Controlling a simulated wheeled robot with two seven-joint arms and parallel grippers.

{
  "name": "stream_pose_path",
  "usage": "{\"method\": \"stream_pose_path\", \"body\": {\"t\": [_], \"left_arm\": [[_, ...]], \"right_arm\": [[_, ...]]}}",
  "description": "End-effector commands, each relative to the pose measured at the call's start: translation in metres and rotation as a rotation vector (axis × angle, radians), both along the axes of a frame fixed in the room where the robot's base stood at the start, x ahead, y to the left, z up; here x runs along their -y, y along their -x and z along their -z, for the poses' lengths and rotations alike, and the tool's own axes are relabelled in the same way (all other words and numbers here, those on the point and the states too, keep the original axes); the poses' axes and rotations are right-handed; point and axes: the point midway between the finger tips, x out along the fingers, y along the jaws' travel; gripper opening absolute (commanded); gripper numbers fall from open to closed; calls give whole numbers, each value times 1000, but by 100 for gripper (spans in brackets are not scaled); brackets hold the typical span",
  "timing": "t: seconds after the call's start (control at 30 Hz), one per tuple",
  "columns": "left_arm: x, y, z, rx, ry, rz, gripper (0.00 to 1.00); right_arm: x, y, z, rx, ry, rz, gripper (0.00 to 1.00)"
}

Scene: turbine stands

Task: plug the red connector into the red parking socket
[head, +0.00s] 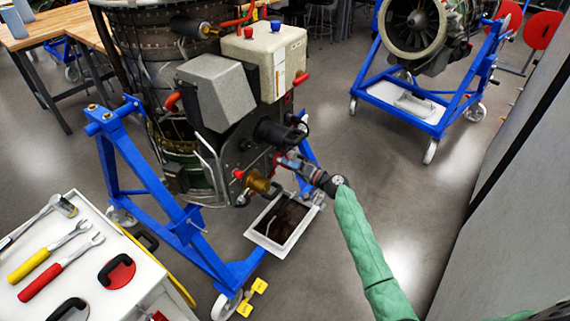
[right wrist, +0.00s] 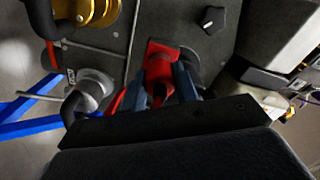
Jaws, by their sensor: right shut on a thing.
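My right gripper (head: 291,163) reaches in from the lower right to the side of the engine's dark panel. In the right wrist view its two blue-grey fingers (right wrist: 162,88) are shut on the red connector (right wrist: 160,66), which points at the dark panel (right wrist: 110,45). A red cable shows beside the left finger. A red parking socket cannot be made out apart from the connector, and the connector's front end is hidden against the panel. I cannot tell whether it is seated. My left gripper is not in view.
A brass fitting (head: 257,182) and a black round knob (right wrist: 211,19) stand out from the panel close by. A white drip tray (head: 255,237) lies below. The blue stand (head: 150,175) and a white tool cart (head: 85,212) are left; open floor lies right.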

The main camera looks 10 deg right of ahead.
Motion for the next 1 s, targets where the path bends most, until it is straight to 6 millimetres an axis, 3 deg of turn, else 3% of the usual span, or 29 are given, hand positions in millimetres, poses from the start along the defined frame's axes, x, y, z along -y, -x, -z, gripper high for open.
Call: {"method": "stream_pose_path", "body": {"t": [1.0], "left_arm": [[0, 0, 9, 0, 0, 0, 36]], "right_arm": [[12, 12, 1, -1, 1, 0, 0]]}}
